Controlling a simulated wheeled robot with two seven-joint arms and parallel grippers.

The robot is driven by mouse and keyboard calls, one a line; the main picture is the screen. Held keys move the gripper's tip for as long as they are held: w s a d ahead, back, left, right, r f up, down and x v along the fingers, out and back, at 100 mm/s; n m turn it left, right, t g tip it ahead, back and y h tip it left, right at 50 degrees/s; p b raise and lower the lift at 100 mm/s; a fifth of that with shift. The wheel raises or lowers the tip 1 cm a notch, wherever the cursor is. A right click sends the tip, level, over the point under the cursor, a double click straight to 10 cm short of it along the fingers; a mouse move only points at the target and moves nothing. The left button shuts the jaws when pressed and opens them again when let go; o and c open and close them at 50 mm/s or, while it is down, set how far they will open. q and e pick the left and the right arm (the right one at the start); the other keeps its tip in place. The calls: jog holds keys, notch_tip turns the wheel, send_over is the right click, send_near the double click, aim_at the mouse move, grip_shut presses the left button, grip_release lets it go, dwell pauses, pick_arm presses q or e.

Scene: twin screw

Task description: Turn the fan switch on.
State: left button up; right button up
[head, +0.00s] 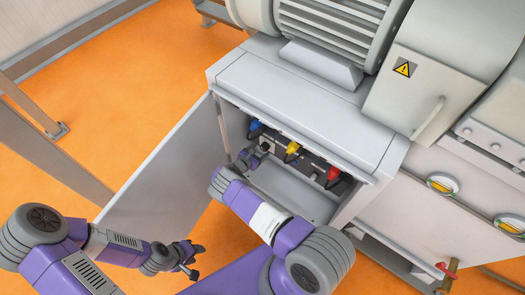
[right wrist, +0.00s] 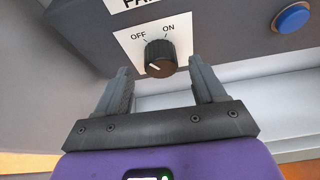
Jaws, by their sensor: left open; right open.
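The fan switch (right wrist: 161,56) is a dark round knob on a white plate marked OFF at left and ON at right, in the right wrist view. A small white mark shows near its lower front edge; I cannot tell which label it points to. The label above is cut off at the top. My right gripper (right wrist: 160,72) is open, one finger on each side of the knob, seemingly not touching it. In the head view my right gripper (head: 254,154) is inside the open cabinet (head: 285,118) at its left end. My left gripper (head: 191,259) is open and empty, low outside the cabinet.
A blue button (right wrist: 292,17) is right of the switch. Blue (head: 255,127), yellow (head: 292,149) and red (head: 333,174) parts line the cabinet's back. The cabinet door (head: 155,170) stands open at left. Orange floor (head: 130,85) is clear beyond it.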

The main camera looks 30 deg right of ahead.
aim_at(263, 149)
jog(key=shift+b+x, duration=0.45)
jog(key=shift+x, duration=1.05)
jog(key=c, duration=1.1)
